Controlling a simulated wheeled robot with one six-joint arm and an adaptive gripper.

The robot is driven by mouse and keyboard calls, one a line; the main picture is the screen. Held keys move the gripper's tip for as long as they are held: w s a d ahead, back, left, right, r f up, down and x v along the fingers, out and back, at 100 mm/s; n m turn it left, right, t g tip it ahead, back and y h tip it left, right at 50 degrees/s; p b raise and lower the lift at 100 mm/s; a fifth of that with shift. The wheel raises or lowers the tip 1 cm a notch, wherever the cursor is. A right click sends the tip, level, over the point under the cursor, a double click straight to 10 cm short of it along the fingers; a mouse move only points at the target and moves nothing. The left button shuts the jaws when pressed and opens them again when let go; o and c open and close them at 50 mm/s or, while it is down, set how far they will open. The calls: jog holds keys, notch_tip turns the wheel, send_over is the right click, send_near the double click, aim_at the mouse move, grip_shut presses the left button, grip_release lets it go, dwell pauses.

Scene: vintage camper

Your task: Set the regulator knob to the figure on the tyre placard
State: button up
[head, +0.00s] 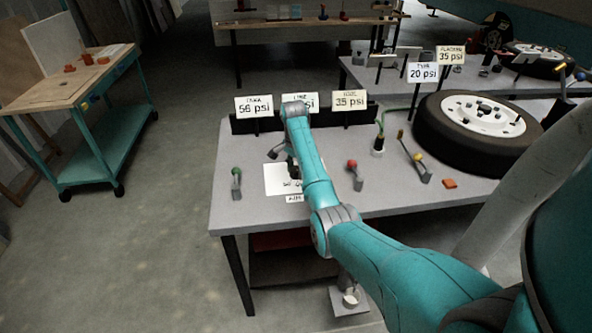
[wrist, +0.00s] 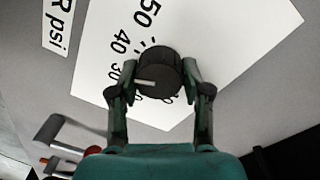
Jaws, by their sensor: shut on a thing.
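The regulator knob (wrist: 161,70) is dark and round, with a pale pointer line toward the picture's left. My gripper (wrist: 160,78) is shut on it, one finger on each side. The dial is printed on a white card (wrist: 235,45); 50, 40 and 30 show, and lower figures are partly hidden. The left finger covers the area near the pointer's tip, so I cannot tell its exact figure. In the head view, my arm hides the knob on the card (head: 278,172). The placard sign (head: 451,55) by the tyre (head: 425,125) reads 35 psi.
On the grey bench (head: 225,210) stand signs reading 56 psi (head: 254,106) and 35 psi (head: 350,100); a middle sign is partly covered by my arm. Another sign (head: 423,72) reads 20 psi. Green-, red- (head: 354,170) and yellow-tipped levers stand nearby. A teal cart (head: 90,150) stands left.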

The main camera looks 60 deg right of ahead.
jog(key=shift+a+f, duration=0.1)
jog(key=o, duration=1.2)
jog(key=shift+n, duration=0.3)
